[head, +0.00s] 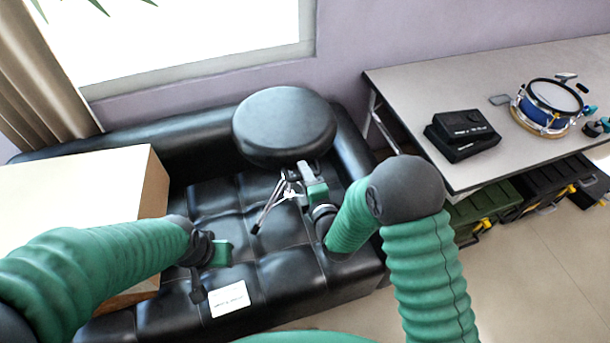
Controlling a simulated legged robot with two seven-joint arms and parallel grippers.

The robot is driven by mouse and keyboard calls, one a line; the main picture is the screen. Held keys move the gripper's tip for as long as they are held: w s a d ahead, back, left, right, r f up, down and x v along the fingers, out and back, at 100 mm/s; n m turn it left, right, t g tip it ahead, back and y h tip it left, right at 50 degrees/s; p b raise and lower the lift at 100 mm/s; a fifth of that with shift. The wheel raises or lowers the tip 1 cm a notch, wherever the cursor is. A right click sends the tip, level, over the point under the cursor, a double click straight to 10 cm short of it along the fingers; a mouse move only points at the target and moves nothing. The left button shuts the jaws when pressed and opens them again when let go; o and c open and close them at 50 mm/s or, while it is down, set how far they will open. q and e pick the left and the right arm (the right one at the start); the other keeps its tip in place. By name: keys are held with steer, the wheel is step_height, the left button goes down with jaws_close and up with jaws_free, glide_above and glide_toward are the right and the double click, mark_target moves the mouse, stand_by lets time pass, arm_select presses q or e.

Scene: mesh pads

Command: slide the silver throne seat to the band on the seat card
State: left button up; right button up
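A round, padded throne seat (284,118) lies at the back of the black tufted sofa; its cover looks black, not silver. Thin metal rods (268,207) with dark ends show just in front of it, perhaps its folded legs. A white card (229,299) with small print lies near the sofa's front edge; its print is too small to read. My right gripper (305,172) is at the seat's near edge, beside the rods; contact and finger opening are unclear. My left gripper (198,285) is left of the card, its fingers dark and small.
The black sofa (285,270) has free cushion between the seat and the card. A large pale box (80,190) takes up its left side. A grey table (430,90) at right bears black cases (463,134) and a blue drum (548,105). Toolboxes (485,212) stand beneath.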

steer(key=shift+w, duration=0.1)
steer(key=shift+d, duration=0.1)
steer(key=p+v, duration=0.8)
steer(key=v, duration=0.8)
steer(key=shift+s+p, duration=0.35)
steer(key=shift+s, duration=0.05)
